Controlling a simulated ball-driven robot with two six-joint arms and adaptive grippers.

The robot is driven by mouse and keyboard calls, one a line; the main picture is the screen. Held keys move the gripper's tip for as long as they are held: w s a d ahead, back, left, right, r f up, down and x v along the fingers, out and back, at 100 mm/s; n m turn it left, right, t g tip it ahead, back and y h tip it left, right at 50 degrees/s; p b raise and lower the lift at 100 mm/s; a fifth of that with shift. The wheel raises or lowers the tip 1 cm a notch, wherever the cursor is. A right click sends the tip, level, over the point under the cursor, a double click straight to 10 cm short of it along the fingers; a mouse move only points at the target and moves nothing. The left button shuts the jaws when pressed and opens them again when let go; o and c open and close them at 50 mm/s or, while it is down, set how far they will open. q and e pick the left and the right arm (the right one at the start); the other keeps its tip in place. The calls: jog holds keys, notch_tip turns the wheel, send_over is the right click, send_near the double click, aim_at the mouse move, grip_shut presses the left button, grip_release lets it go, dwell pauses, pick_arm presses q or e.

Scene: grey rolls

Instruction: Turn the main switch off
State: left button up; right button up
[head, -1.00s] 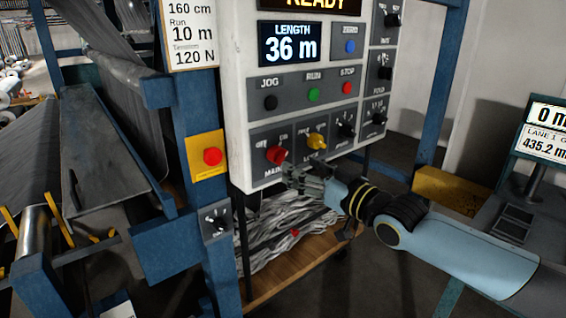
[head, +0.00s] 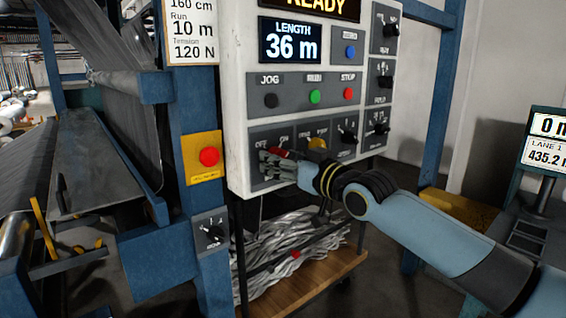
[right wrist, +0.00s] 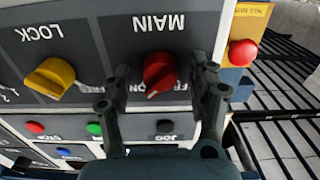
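The main switch is a red rotary knob (right wrist: 160,70) under the upside-down word MAIN in the right wrist view. A white mark shows at its lower-left edge, on the side nearer the yellow LOCK knob. The OFF and ON labels are partly hidden by the fingers. My right gripper (right wrist: 163,78) is open, with one finger on each side of the red knob; I cannot tell whether they touch it. In the head view my right gripper (head: 277,166) covers most of the switch, and only a bit of red (head: 279,152) shows. My left gripper is not in view.
The yellow LOCK knob (right wrist: 50,78) sits close beside one finger. A red button on a yellow plate (head: 209,157) is left of the panel. JOG, RUN and STOP buttons (head: 314,96) are above the switch.

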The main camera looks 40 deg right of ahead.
jog(key=c, duration=1.1)
jog(key=shift+f, duration=0.1)
jog(key=n+b, duration=0.3)
jog(key=n, duration=0.1)
jog(key=shift+f, duration=0.1)
jog(key=n+b, duration=0.2)
jog(key=n, duration=0.2)
jog(key=shift+d+b, duration=0.1)
jog(key=shift+b, duration=0.25)
jog(key=n+b, duration=0.2)
jog(key=n, duration=0.3)
jog(key=shift+b, duration=0.35)
jog(key=shift+n+b, duration=0.9)
jog(key=shift+n, duration=1.6)
jog(key=shift+r, duration=0.2)
